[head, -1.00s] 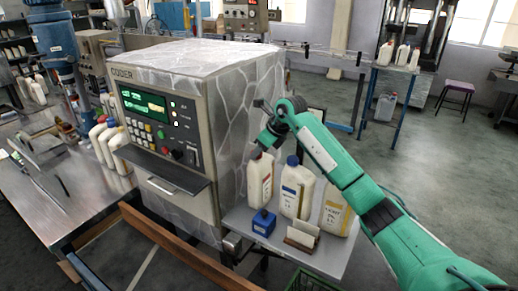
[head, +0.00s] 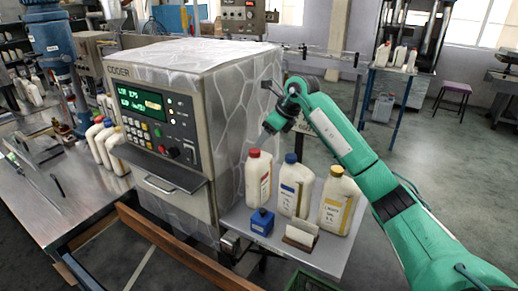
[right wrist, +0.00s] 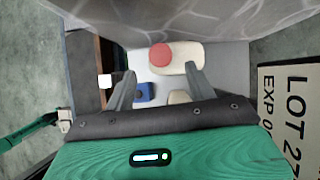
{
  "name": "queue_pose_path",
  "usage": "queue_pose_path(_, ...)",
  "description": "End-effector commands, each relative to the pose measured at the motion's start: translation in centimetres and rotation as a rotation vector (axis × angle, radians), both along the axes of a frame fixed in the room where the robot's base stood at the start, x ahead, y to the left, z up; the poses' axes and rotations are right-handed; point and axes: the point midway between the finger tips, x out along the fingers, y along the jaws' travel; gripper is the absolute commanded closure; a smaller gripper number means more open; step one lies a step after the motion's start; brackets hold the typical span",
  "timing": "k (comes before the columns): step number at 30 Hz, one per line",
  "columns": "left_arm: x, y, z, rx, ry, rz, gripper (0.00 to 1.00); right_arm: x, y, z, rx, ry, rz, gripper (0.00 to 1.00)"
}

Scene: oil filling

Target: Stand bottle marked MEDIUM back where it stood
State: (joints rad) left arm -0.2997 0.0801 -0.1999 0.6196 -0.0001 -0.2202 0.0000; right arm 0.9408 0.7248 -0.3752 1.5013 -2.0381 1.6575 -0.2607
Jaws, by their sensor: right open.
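Three cream bottles stand upright in a row on a small metal side table (head: 322,262): a red-capped one (head: 258,182), a blue-capped one (head: 294,190) and a yellow-capped one (head: 338,205). Their labels have red, blue and yellow marks; I cannot read which says MEDIUM. My right gripper (head: 268,128) is above the red-capped bottle, apart from it and empty. In the right wrist view, the open fingers (right wrist: 158,82) point down, with the red cap (right wrist: 161,55) beyond and between them. My left gripper is not in view.
The grey coder cabinet (head: 240,110) stands directly left of the bottles. A blue block (head: 262,222) and a card holder (head: 300,238) sit in front of them. More capped bottles (head: 105,145) stand on the left bench (head: 60,205). Open floor lies to the right.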

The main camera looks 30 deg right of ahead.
Motion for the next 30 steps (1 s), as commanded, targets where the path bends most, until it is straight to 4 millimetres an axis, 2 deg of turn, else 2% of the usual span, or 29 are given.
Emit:
queue_pose_path(1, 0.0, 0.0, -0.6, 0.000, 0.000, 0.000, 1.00, -0.4, -0.4, 0.8, -0.001, -0.004, -0.001, 0.44)
queue_pose_path(6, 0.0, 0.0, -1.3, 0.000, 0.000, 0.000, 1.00, -1.7, -1.2, 3.4, -0.001, -0.003, 0.000, 0.44)
queue_pose_path(10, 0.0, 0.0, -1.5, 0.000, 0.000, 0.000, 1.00, -2.3, -1.6, 4.4, 0.000, 0.000, -0.001, 0.44)
queue_pose_path(30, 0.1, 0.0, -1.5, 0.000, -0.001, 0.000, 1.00, -2.4, -1.7, 4.9, 0.001, 0.001, 0.000, 0.44)
